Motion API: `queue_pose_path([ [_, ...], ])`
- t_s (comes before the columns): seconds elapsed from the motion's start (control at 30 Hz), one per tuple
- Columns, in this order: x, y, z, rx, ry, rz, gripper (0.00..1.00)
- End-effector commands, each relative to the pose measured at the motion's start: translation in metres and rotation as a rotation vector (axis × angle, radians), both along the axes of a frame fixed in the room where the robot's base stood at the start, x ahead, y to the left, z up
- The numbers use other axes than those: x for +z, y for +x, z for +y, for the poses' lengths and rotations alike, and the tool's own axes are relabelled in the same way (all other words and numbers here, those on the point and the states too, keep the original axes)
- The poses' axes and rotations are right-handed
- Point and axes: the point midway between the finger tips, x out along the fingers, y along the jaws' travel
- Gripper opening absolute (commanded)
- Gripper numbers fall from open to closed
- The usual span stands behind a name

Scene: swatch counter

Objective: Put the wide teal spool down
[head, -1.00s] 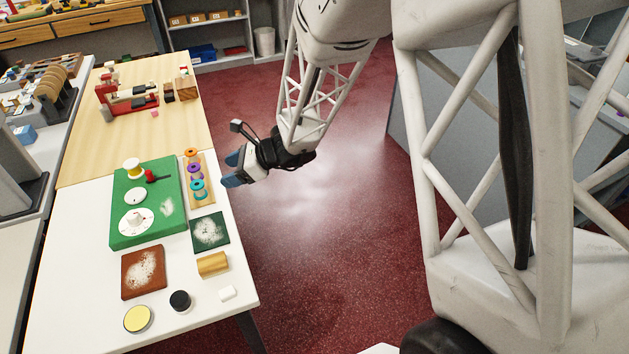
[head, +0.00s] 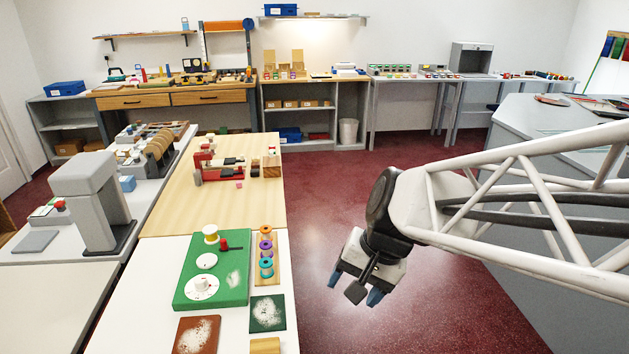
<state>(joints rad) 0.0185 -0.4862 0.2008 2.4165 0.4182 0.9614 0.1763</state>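A teal spool (head: 266,268) with an orange centre stands at the near end of a wooden rack (head: 273,279), beside the green board on the white counter. I see no other teal spool. My gripper (head: 356,287) hangs over the red floor to the right of the counter, pointing down. Its two blue fingertips stand apart and nothing shows between them, though a dark part of the gripper covers some of the gap. It is clear of the rack and the spool.
A purple spool (head: 265,246) and an orange-topped one (head: 266,230) share the rack. The green board (head: 212,294) carries white discs and a red-handled piece. A dark green dusted pad (head: 267,313) and a brown one (head: 197,336) lie nearer. Open floor (head: 320,215) lies right of the counter.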

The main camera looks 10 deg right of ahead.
Motion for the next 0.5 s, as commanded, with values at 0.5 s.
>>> queue_pose_path([
  [0.5, 0.035, -0.069, -0.055, 0.356, -0.402, -0.198, 0.67],
])
